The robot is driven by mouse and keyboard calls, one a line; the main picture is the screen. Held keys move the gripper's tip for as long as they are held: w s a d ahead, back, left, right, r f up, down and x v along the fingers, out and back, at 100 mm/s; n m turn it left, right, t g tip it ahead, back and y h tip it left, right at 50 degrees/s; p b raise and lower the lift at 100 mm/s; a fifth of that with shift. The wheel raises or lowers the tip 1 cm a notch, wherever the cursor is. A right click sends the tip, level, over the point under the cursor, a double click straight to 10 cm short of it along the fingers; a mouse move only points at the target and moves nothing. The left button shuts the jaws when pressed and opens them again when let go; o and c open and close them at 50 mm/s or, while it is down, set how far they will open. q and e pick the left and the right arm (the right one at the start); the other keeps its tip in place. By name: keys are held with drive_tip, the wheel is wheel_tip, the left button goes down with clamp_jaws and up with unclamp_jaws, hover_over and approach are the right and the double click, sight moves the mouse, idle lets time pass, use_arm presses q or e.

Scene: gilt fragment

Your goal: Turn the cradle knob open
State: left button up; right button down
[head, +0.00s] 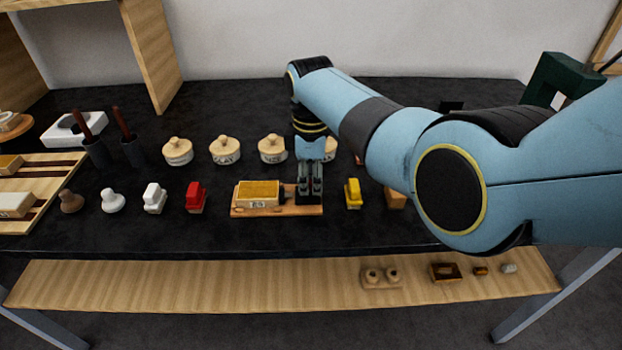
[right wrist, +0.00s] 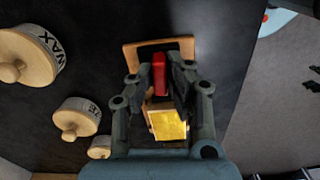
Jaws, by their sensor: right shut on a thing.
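The cradle (head: 250,212) is a flat wooden base on the dark bench, with a gold-topped block (head: 258,190) on its left part. My right gripper (head: 311,196) points down over the cradle's right end. In the right wrist view, the cradle (right wrist: 186,47) lies beneath my right gripper (right wrist: 160,85), with the gold-topped block (right wrist: 168,125) close beside the fingers. A red knob (right wrist: 158,75) stands between the fingers, which are shut on it. In the head view the fingers hide the knob. My left gripper is not in view.
A red-topped block (head: 195,197) stands left of the cradle and a yellow one (head: 352,194) right of it. Lidded jars, including one (head: 272,150), stand behind. A wooden shelf (head: 200,287) runs below the bench front. The bench's front strip is clear.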

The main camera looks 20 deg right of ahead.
drive_tip(key=m+p, duration=0.1)
drive_tip(key=m, duration=0.2)
drive_tip(key=shift+r+m+p, duration=0.1)
drive_tip(key=shift+m+p, duration=0.25)
drive_tip(key=shift+m, duration=0.05)
drive_tip(key=m+p, duration=0.1)
drive_tip(key=m, duration=0.2)
drive_tip(key=shift+m, duration=0.4)
drive_tip(key=m, duration=0.4)
drive_tip(key=shift+p, duration=0.4)
drive_tip(key=m, duration=0.5)
drive_tip(key=shift+m, duration=0.3)
drive_tip(key=c, duration=1.3)
unclamp_jaws()
